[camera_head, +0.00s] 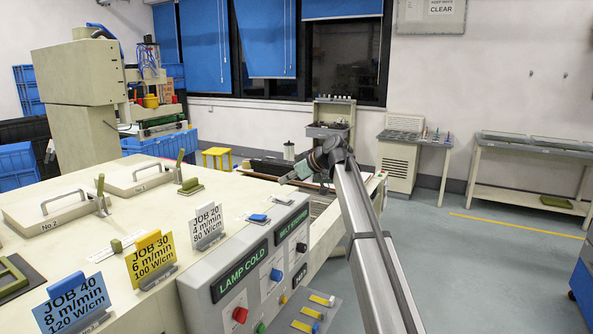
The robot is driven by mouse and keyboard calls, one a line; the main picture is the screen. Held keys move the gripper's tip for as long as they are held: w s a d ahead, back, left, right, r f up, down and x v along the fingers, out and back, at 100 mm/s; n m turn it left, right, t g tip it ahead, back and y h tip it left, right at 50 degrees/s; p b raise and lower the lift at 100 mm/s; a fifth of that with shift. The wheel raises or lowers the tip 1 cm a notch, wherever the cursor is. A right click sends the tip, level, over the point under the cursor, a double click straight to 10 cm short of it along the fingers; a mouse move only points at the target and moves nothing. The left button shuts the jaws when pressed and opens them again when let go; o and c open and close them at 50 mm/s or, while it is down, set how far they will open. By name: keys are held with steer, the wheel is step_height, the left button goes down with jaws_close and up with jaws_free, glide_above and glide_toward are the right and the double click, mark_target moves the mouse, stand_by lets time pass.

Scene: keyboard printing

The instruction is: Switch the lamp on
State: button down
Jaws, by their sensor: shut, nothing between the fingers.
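A grey control panel (228,298) on the front of the cream machine carries a dark display (239,271) reading "LAMP COLD". Below the display are a red knob or button (240,314), a blue one (276,275) and a green one (260,328). A second display (291,224) appears to read "BELT STOPPED", with a black knob (301,247) below it. My gripper (286,179) is shut and empty. It is at the end of my arm, beyond the panel in the picture, pointing left and apart from the controls. Its fingertips are small and hard to make out.
Job cards in white (207,222), yellow (151,258) and blue (73,303) stand on the machine top. Yellow and blue sliders or switches (308,313) sit on a lower ledge. Handled covers (136,176) lie behind the cards. Open floor (460,260) lies to the right.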

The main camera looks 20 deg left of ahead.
mark_target(278, 195)
steer(key=shift+a+f+p, duration=0.3)
steer(key=shift+f, duration=0.75)
steer(key=shift+a+f+p, duration=0.25)
steer(key=shift+f+p, duration=0.05)
steer(key=shift+f, duration=0.75)
steer(key=shift+a+f+h, duration=0.1)
steer(key=shift+a+h, duration=0.05)
steer(key=shift+h, duration=0.15)
steer(key=shift+w+f, duration=0.15)
steer(key=shift+f, duration=0.1)
steer(key=shift+r, duration=0.1)
